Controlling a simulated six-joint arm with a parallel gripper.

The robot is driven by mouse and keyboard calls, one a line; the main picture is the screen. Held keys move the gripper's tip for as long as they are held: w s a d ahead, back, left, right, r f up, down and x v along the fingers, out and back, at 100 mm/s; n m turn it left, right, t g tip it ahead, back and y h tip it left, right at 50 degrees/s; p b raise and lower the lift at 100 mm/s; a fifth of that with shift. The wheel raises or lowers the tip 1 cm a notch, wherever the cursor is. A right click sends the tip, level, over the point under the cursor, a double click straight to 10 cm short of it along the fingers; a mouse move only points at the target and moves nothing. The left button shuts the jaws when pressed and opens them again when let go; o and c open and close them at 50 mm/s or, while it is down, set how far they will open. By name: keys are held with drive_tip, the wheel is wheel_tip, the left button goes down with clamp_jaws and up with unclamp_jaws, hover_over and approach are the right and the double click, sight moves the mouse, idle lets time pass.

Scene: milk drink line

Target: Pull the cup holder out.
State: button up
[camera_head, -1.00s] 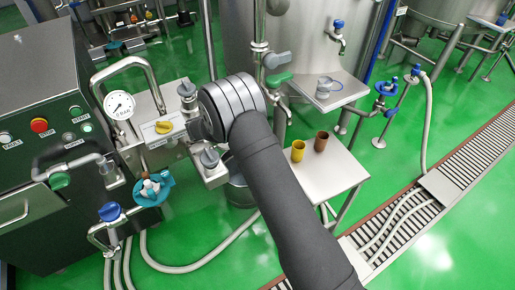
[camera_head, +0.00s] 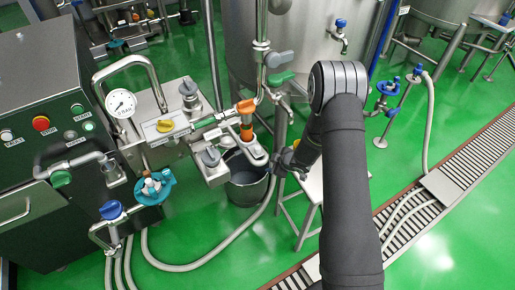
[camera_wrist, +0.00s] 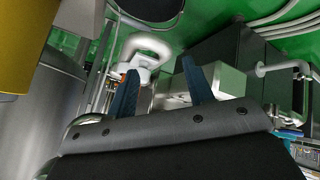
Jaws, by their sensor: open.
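I cannot make out the cup holder for certain in either current view. My gripper (camera_head: 282,163) is low beside the small steel table (camera_head: 312,186), left of my forearm. In the wrist view its two blue fingers (camera_wrist: 157,80) stand apart with nothing clearly held between them. A yellow cup (camera_wrist: 24,45) is close to the camera at the upper left of the wrist view. A dark rounded thing (camera_wrist: 150,7) is cut off at the top edge there.
The control cabinet (camera_head: 40,110) is at left. A floor drain (camera_head: 475,150) runs at right.

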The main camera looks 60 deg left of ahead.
sight(259, 148)
drive_tip(key=w+d+r+m+g+y, duration=0.2)
drive_tip(key=w+d+r+m+y, duration=0.2)
drive_tip(key=m+y, duration=0.1)
drive_tip(key=x, duration=1.7)
drive_tip(key=shift+s+a+r, duration=0.25)
drive_tip(key=shift+s+r, duration=0.05)
drive_tip(key=shift+s, duration=0.05)
drive_tip(key=shift+d, duration=0.1)
clamp_jaws()
